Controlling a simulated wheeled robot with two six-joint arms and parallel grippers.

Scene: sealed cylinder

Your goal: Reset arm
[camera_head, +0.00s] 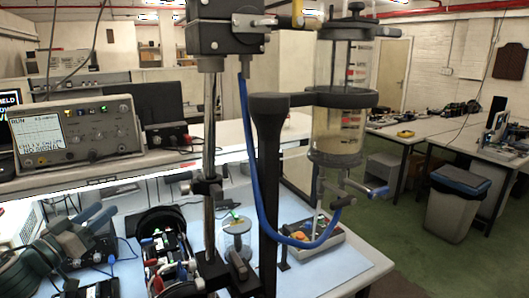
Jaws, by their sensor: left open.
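A blue hose (247,130) runs from a dark block (225,36) at the top and loops to the fitting under the cylinder. My left gripper (108,209) appears at the lower left as two grey-blue fingers, spread apart and empty. It is well to the left of the cylinder and apart from it. My right gripper does not show.
An oscilloscope (75,132) stands on the raised shelf at the left. A metal post (209,130) rises near centre. Dark equipment with coloured connectors (168,250) is right of my left gripper. The blue mat (330,272) has bare room at front right. A bin (458,205) is beyond.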

